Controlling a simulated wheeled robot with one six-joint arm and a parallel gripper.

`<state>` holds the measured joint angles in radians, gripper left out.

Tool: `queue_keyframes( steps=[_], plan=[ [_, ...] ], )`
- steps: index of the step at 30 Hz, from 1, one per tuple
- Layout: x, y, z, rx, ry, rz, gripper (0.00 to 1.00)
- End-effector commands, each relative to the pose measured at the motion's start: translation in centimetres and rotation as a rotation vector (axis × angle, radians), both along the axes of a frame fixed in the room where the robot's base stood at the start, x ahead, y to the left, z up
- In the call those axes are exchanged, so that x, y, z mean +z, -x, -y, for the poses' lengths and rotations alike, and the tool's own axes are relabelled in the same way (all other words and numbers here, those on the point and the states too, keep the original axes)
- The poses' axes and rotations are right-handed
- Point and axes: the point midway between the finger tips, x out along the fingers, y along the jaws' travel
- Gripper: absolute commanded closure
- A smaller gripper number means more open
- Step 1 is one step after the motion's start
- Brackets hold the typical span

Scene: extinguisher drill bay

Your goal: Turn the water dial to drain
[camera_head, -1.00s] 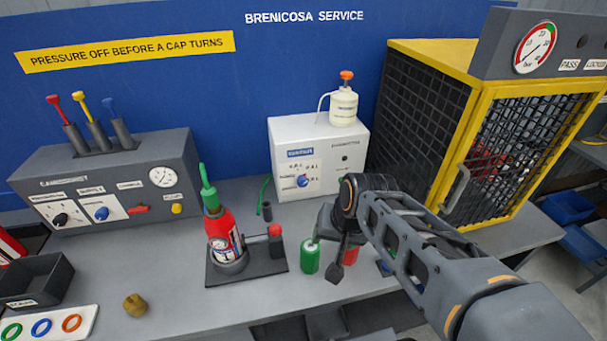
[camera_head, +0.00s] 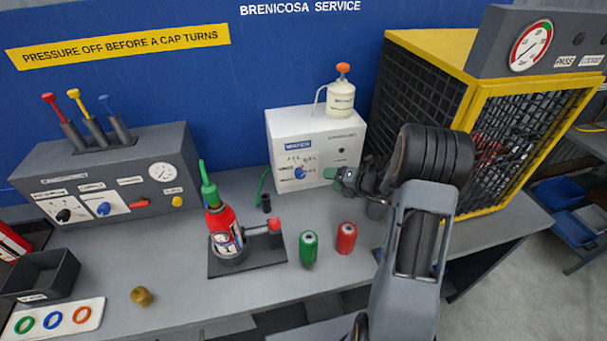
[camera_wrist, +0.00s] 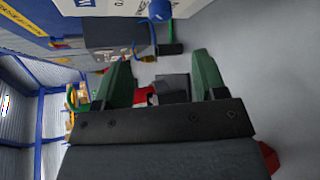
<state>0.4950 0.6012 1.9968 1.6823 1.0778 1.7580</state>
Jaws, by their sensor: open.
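The water dial (camera_head: 300,172) is a blue knob on the front of the white water box (camera_head: 345,150), which stands at the back middle of the bench. Small markings surround the dial; I cannot read its setting. My gripper (camera_head: 338,176) is in front of the box's lower right front, to the right of the dial and apart from it. In the wrist view, my gripper (camera_wrist: 158,85) shows two green fingers spread apart with nothing held between them. The blue dial (camera_wrist: 158,10) shows at the top edge of that view, beyond the fingers.
A red extinguisher (camera_head: 224,230) stands in a dark holder left of my arm. Green (camera_head: 308,248) and red (camera_head: 346,238) canisters stand in front of the box. A white pump bottle (camera_head: 341,100) sits on it. A yellow-framed cage (camera_head: 470,130) stands at right.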

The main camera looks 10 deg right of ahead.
Motion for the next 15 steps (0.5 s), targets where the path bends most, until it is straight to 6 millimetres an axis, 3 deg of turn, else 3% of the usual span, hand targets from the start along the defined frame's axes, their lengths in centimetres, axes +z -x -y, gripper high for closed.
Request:
queue_keyframes(
  steps=[15],
  plan=[
    [-3.1, -6.5, -5.6, -0.003, -0.006, -0.006, 0.35]
  ],
)
